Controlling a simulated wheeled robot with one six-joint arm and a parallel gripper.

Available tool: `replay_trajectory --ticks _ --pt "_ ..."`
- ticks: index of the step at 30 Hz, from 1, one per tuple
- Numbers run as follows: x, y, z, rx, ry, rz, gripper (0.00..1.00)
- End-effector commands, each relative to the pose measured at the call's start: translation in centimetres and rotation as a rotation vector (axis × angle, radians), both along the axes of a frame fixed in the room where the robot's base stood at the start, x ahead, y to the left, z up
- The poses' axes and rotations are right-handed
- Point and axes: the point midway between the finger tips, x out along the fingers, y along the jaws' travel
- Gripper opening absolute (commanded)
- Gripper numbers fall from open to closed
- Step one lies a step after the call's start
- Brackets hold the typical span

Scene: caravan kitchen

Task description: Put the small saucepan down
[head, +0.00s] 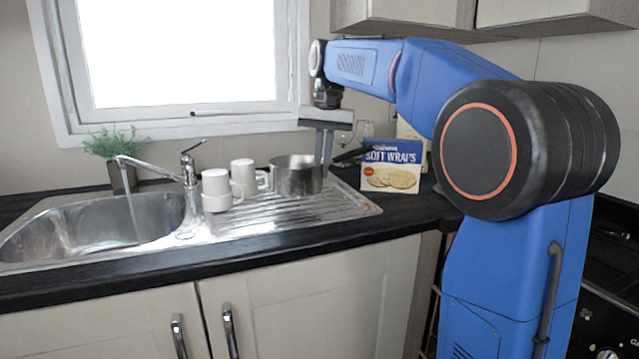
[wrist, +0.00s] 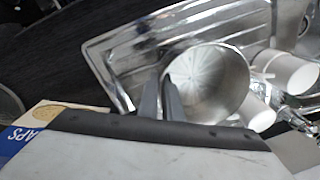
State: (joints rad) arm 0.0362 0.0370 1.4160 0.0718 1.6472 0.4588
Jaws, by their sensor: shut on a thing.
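The small saucepan (head: 297,178) is a silver metal pan with a dark handle (head: 351,156) pointing right. It is upright at the drainer (head: 290,214), right of the white mugs; I cannot tell whether its base touches the ribbed metal. My gripper (head: 326,160) points down and is shut on the pan at its right-hand side, near the handle. In the wrist view the two grey fingers (wrist: 160,100) meet the rim of the pan (wrist: 207,82), whose empty inside shows. The handle is mostly hidden there.
White mugs (head: 216,190) stand close left of the pan. A soft wraps box (head: 392,168) stands right of it, with glasses (head: 364,129) behind. The sink bowl (head: 95,222) and tap (head: 150,168) are further left. The drainer's front right is clear.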

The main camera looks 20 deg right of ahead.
Motion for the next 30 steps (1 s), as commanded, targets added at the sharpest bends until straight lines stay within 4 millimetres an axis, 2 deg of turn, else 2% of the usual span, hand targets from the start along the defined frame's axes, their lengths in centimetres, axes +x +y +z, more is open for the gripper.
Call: replay_trajectory --ticks 12,25,27,30 --pt "0.0 0.0 -4.0 0.0 -0.002 0.0 0.0" --pt "0.0 0.0 -4.5 0.0 -0.001 0.0 0.0" --pt "0.0 0.0 -4.5 0.0 0.0 0.0 0.22" --pt "0.0 0.0 -4.5 0.0 0.0 0.0 0.24"
